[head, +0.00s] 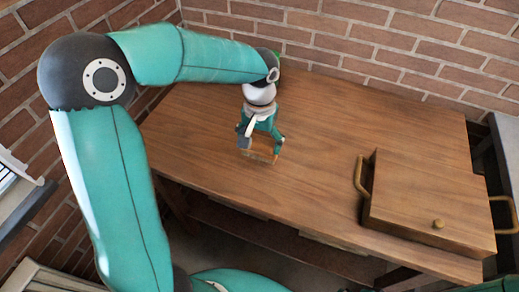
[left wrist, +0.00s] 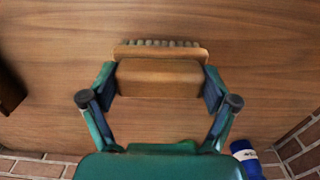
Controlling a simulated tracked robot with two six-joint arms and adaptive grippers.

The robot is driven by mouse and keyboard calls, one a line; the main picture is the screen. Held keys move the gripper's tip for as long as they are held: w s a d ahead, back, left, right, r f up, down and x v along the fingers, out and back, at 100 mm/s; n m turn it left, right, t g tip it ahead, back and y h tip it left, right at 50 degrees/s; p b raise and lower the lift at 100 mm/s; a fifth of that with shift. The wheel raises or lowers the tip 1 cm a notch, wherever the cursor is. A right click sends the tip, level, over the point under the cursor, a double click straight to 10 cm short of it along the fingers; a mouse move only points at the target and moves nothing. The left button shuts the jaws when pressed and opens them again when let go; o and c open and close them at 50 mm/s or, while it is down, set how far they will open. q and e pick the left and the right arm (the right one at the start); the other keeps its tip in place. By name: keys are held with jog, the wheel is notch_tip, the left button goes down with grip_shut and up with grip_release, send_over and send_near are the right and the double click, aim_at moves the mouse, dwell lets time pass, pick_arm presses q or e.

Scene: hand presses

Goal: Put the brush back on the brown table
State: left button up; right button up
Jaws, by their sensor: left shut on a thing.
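A wooden brush (left wrist: 162,77) with a light brown block and a row of dark bristles sits between the fingers of my left gripper (left wrist: 158,88) in the left wrist view. The gripper is shut on it. In the head view my left gripper (head: 260,143) points down over the left part of the brown table (head: 330,130), with the brush (head: 262,157) at its fingertips. The brush is at or just above the tabletop; I cannot tell if it touches. My right gripper is not in view.
A wooden box (head: 430,198) with brass handles and a knob stands on the table's right side. The middle of the table is clear. A brick wall (head: 370,45) runs behind it. A blue cylinder (left wrist: 246,158) with a white band shows in the left wrist view.

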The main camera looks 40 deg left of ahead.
aim_at(260, 150)
pick_arm(q)
jog(key=shift+f, duration=1.85)
jog(key=shift+f, duration=0.1)
jog(key=o, duration=1)
jog(key=shift+r, duration=0.2)
jog(key=shift+w+r, duration=0.1)
jog(key=shift+r, duration=0.25)
notch_tip(260, 150, up, 11)
jog(key=shift+r+p, duration=0.1)
jog(key=shift+p, duration=0.25)
